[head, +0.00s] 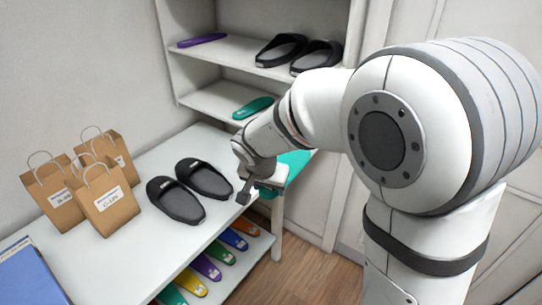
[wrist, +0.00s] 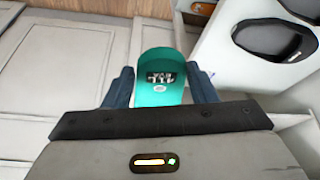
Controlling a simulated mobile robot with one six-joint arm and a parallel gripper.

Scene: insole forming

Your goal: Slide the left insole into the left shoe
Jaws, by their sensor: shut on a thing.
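My gripper (head: 254,190) is beyond the right end of the white table. In the wrist view its two dark fingers (wrist: 160,82) are shut on the sides of a teal insole (wrist: 160,65) with a printed label. The held insole also shows in the head view (head: 296,162), partly hidden behind my arm. Two black open shoes stand side by side on the table: one nearer the front (head: 174,204) and one behind it (head: 206,180). The shoes also show in the wrist view, top right (wrist: 262,38). The insole is apart from both shoes.
Several paper bags (head: 107,205) stand on the table (head: 130,265) left of the shoes. Coloured insoles (head: 207,267) lie on a lower shelf. A wall shelf (head: 215,60) holds more black shoes (head: 281,49), a purple insole (head: 201,40) and another teal insole (head: 253,107).

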